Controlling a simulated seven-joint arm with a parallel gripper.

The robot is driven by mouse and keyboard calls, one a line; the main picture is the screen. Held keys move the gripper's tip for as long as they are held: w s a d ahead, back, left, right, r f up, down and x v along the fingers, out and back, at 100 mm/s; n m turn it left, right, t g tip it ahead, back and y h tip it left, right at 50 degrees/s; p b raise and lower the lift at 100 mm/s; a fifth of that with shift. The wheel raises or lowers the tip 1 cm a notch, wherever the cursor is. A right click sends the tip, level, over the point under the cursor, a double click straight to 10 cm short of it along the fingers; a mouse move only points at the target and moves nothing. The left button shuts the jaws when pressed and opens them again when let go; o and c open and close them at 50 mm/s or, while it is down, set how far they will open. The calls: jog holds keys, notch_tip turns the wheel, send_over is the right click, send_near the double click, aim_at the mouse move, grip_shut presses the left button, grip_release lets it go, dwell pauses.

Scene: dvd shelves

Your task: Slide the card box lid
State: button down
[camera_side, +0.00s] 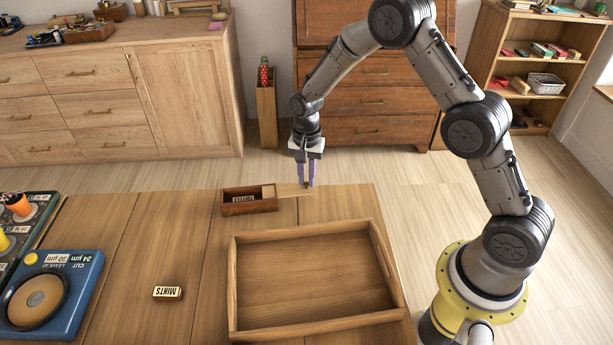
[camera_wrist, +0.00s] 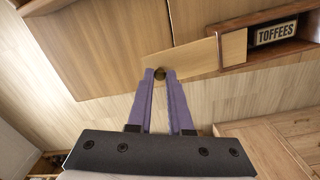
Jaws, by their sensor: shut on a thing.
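The card box (camera_side: 250,207) is a dark reddish-brown wooden box near the far edge of the table. Its pale wooden lid (camera_side: 292,190) is slid out to the right and sticks well past the box's end. In the wrist view the lid (camera_wrist: 205,55) runs from the box (camera_wrist: 285,42) to my fingertips. My gripper (camera_side: 305,183) has purple fingers pointing down at the lid's outer end. A label reading TOFFEES (camera_wrist: 276,33) shows inside the open part of the box.
A large empty wooden tray (camera_side: 314,325) lies in front of the box. A small MINTS box (camera_side: 168,293) lies on the table to the left. A blue device (camera_side: 50,300) and a dark tray of cups (camera_side: 22,225) stand at the far left.

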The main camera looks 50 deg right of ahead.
aim_at(266, 192)
jog(key=shift+w+a, duration=0.1)
jog(key=w+a, duration=0.4)
jog(key=a, duration=0.1)
jog(key=w+a, duration=0.2)
jog(key=a, duration=0.1)
jog(key=shift+w+a, duration=0.1)
jog(key=shift+w, duration=0.3)
jog(key=c, duration=0.8)
grip_release()
jog(key=shift+c, duration=0.2)
notch_tip(266, 192, up, 14)
